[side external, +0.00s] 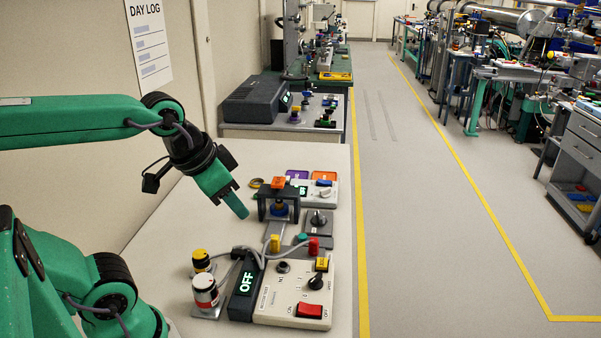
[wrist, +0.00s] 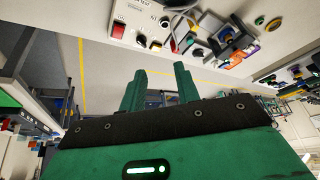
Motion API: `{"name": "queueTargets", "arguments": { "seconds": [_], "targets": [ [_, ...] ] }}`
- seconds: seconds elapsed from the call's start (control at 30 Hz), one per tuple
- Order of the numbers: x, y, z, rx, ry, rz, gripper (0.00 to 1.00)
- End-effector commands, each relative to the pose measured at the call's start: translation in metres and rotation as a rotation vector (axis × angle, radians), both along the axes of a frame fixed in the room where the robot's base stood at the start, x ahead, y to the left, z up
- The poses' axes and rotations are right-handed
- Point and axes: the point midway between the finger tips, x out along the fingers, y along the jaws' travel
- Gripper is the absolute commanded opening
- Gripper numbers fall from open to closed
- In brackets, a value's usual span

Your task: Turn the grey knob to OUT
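A grey knob (side external: 318,218) sits on a small grey plate (side external: 318,231) in the middle of the bench in the side external view, just right of the dark bracket. Its pointer direction and any OUT mark are too small to read. My gripper (side external: 242,211) hangs above the bench to the left of the knob, apart from it and pointing down to the right. In the wrist view my gripper (wrist: 160,68) shows two green fingers with a gap between them and nothing held.
A white control box (side external: 290,295) with a black knob (side external: 316,283) and red switch (side external: 309,310) stands in front. Left of it are a dark OFF display (side external: 246,284) and two canisters. The bench's left side is clear.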

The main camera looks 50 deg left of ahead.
Motion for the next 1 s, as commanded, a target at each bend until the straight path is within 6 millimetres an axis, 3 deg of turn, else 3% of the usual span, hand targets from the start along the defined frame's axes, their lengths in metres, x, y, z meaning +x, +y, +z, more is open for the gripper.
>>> {"name": "queueTargets", "arguments": {
  "seconds": [0.53,1.0],
  "targets": [
    [0.094,0.021,0.018,0.227,0.136,-0.486,0.32],
    [0.184,0.05,-0.004,0.369,0.243,-0.964,0.32]
  ]
}}
